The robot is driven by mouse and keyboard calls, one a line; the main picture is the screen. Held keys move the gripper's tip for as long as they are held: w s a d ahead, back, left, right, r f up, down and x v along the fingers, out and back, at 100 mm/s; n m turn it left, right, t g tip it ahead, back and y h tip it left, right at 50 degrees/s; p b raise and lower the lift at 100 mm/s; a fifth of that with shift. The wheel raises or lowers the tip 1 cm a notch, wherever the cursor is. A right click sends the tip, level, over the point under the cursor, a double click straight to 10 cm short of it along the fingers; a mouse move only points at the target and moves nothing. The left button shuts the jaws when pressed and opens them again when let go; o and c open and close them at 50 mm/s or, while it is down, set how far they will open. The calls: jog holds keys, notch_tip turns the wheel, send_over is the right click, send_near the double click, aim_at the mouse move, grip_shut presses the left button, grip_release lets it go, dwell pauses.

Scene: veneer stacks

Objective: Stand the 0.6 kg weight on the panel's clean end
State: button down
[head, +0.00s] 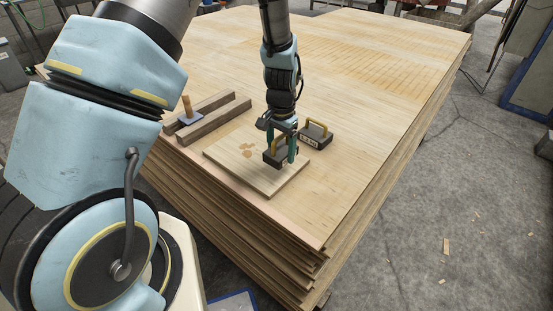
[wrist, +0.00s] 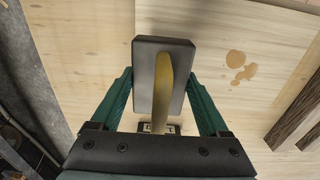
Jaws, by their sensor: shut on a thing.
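In the wrist view the weight (wrist: 149,70) is between the green fingers (wrist: 160,108). It is upright over the right end of the pale panel (head: 233,169), and I cannot tell whether it touches. Brown stains (head: 247,150) mark the panel left of the weight; they also show in the wrist view (wrist: 240,66). The wood around the weight looks clean. I cannot read the held weight's label.
A second dark weight (head: 317,136) with a yellow handle and white label stands close behind, right of my gripper. Two wooden bars (head: 215,118) and a wooden-handled tool (head: 188,112) lie to the left. The veneer stack (head: 370,95) has free room at the back and right.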

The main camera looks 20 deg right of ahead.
jog(key=shift+f+p, duration=0.3)
jog(key=shift+f, duration=2.1)
jog(key=shift+f, duration=0.15)
grip_release()
